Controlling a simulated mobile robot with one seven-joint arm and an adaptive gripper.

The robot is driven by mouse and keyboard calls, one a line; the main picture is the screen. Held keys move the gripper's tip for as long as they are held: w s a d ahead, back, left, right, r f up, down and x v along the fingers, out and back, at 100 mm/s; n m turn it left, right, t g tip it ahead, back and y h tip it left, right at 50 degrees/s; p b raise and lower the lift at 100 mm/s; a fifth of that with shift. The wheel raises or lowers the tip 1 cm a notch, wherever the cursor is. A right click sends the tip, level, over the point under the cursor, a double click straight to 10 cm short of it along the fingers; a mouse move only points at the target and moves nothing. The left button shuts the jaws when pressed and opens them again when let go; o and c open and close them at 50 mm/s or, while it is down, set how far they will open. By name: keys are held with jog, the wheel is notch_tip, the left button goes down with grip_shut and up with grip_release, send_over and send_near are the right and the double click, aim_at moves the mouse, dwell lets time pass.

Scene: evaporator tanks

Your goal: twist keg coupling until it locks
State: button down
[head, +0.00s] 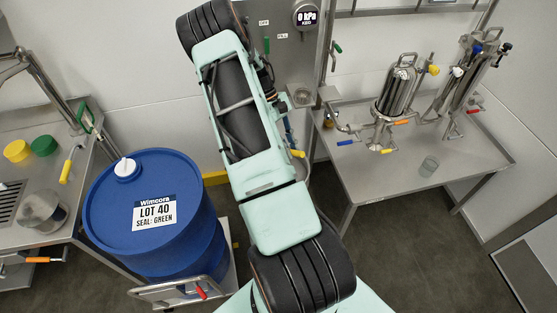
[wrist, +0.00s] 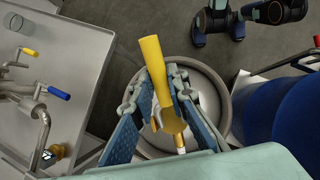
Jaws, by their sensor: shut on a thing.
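In the wrist view, my gripper (wrist: 163,88) is shut on the yellow handle (wrist: 153,58) of the keg coupling. The handle's wide end sticks out past the fingertips, and its lower part runs down between the blue-padded fingers. Below is the round grey top of the keg (wrist: 222,88), partly covered by the fingers. The coupling's body and its seat on the keg are mostly hidden, so I cannot tell whether it is locked. In the head view, my arm hides the keg and most of the gripper; a small yellow end (head: 298,153) shows beside the arm.
A blue drum (head: 150,235) labelled LOT 40 stands on a cart at left. A steel table with filter housings (head: 398,85) is at right. A gauge (head: 306,16) on the back panel reads 0 kPa. A sink bench (head: 60,140) is at far left.

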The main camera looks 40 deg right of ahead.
jog(key=shift+a+m+y+b, duration=0.3)
jog(key=shift+m+y, duration=0.1)
jog(key=shift+m, duration=0.3)
jog(key=shift+f, duration=0.1)
jog(key=shift+a+m+y+b, duration=0.35)
jog(key=shift+m+y+b, duration=0.05)
jog(key=shift+m, duration=0.4)
jog(key=shift+w+a+m+t+y+b, duration=0.15)
jog(key=shift+a+m+y+b, duration=0.2)
jog(key=shift+m, duration=0.4)
jog(key=shift+w+a+m+t+y+b, duration=0.15)
jog(key=shift+a+m+y+b, duration=0.25)
jog(key=shift+m, duration=0.35)
jog(key=shift+d+f, duration=0.1)
